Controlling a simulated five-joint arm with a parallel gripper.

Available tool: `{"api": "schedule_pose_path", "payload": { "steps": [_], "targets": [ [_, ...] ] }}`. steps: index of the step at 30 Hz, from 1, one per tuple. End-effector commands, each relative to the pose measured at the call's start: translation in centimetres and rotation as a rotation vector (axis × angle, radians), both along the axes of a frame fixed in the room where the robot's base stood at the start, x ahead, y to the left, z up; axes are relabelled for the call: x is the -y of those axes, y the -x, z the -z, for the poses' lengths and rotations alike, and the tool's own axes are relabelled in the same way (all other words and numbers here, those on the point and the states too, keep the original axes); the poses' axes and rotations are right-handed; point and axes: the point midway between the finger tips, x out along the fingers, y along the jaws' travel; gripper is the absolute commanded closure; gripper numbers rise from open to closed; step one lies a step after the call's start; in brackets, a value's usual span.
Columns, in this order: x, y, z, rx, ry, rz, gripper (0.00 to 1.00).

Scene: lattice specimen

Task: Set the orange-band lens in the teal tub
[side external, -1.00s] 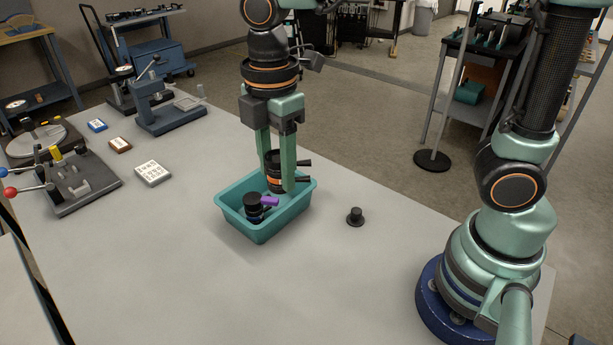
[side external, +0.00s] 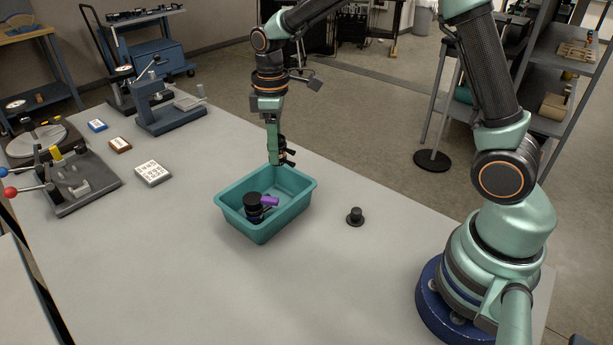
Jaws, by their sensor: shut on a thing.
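The teal tub (side external: 302,200) stands on the grey table. Inside it is a black lens-like piece (side external: 253,205) with a purple part on its right side. My gripper (side external: 277,158) is shut on the orange-band lens (side external: 284,148), a dark cylinder with black knobs sticking out to the right. The gripper is seen edge-on, and one finger covers part of the lens. Only a trace of the orange band shows. In the picture the lens is above the tub's far rim; its exact height and depth are hard to tell.
A small black knob-like piece (side external: 355,216) stands on the table right of the tub. A white tile (side external: 152,173), a brown block (side external: 120,145) and a blue block (side external: 97,125) lie to the left, near metal fixtures (side external: 75,180). The front table area is clear.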

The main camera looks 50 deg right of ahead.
Motion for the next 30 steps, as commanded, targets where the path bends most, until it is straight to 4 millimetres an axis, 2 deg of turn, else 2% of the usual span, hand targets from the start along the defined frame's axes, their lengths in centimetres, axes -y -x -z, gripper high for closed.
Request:
{"api": "schedule_pose_path", "payload": {
  "steps": [3, 9, 14, 22, 30],
  "targets": [
    [0.0, 0.2, 3.1, -0.006, 0.000, -0.001, 1.00],
    [0.0, 0.1, 6.5, -0.002, 0.000, -0.002, 1.00],
    [0.0, 0.0, 7.6, 0.000, 0.000, -0.002, 1.00],
    [0.0, 0.0, 11.1, -0.002, 0.000, -0.002, 1.00],
    [0.0, 0.0, 11.7, 0.001, 0.000, -0.002, 1.00]
  ]
}}
